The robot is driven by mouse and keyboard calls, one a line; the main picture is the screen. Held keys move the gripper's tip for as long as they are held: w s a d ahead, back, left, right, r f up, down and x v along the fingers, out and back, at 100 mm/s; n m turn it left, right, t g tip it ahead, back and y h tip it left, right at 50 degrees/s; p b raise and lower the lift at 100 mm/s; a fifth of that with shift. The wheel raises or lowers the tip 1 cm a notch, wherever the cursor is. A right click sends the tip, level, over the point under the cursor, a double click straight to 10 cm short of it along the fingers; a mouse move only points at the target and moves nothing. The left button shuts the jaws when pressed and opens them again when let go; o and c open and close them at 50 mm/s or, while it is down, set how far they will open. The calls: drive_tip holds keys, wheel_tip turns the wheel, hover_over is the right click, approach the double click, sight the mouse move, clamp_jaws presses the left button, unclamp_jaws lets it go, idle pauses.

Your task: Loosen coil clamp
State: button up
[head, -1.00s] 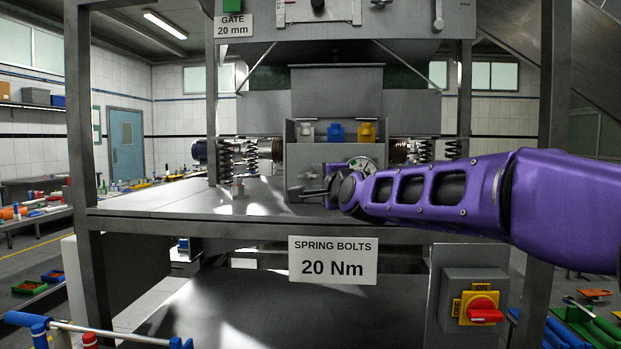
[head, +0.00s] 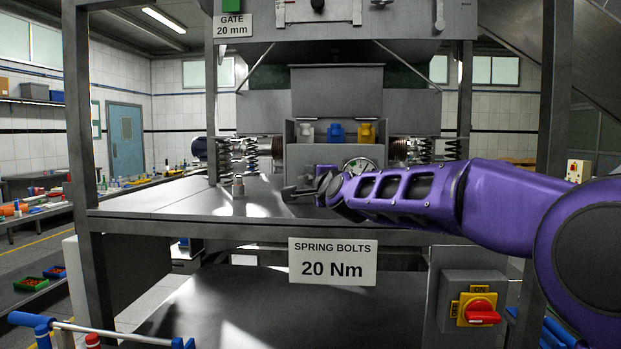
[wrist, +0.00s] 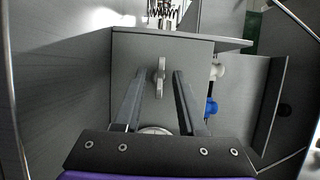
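A grey wing-shaped clamp knob (wrist: 159,77) stands on the face of a grey box (wrist: 125,50) in the wrist view; I take it to be the coil clamp. My gripper (wrist: 160,74) is open, with one finger on each side of the knob in the picture and a gap on both sides. I cannot tell whether the fingertips reach its depth. In the head view my gripper (head: 288,193) points left in front of the grey box (head: 298,162), above the steel deck. The knob cannot be made out there.
White, blue (head: 336,133) and yellow fittings sit on the box, with a round dial (head: 360,165) below. Springs (head: 224,160) and a bolt (head: 238,187) stand to the left. Frame posts (head: 212,90) border the deck. A red rotary switch (head: 481,311) is lower right.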

clamp_jaws()
drive_tip(key=shift+r+p, duration=0.2)
drive_tip(key=shift+p, duration=0.2)
